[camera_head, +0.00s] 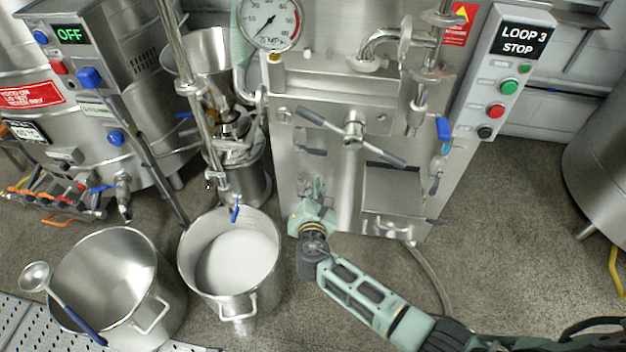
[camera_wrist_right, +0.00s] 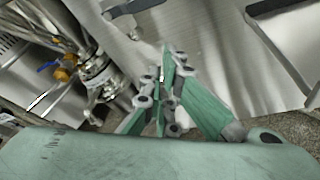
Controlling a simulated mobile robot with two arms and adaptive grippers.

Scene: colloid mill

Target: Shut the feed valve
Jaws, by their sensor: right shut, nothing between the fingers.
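My right gripper (camera_head: 317,186) is shut and empty in front of the lower steel front of the central machine (camera_head: 330,95); its closed green fingers also show in the right wrist view (camera_wrist_right: 167,68). Several blue-lever valves show, and I cannot tell which is the feed valve. One blue lever (camera_head: 184,115) is by the hopper (camera_head: 208,55), left of my gripper. Another blue lever (camera_head: 236,213) is at the pot's rim. A third blue handle (camera_head: 443,129) is on the machine's right side. The right wrist view shows a blue lever (camera_wrist_right: 47,68) beside brass fittings, apart from my fingers. My left gripper is out of view.
A steel pot of white liquid (camera_head: 238,260) and an empty-looking pot (camera_head: 105,280) with a ladle (camera_head: 62,296) stand at left. A control box (camera_head: 505,75) reads "LOOP 3 STOP". Floor at right (camera_head: 510,220) is clear.

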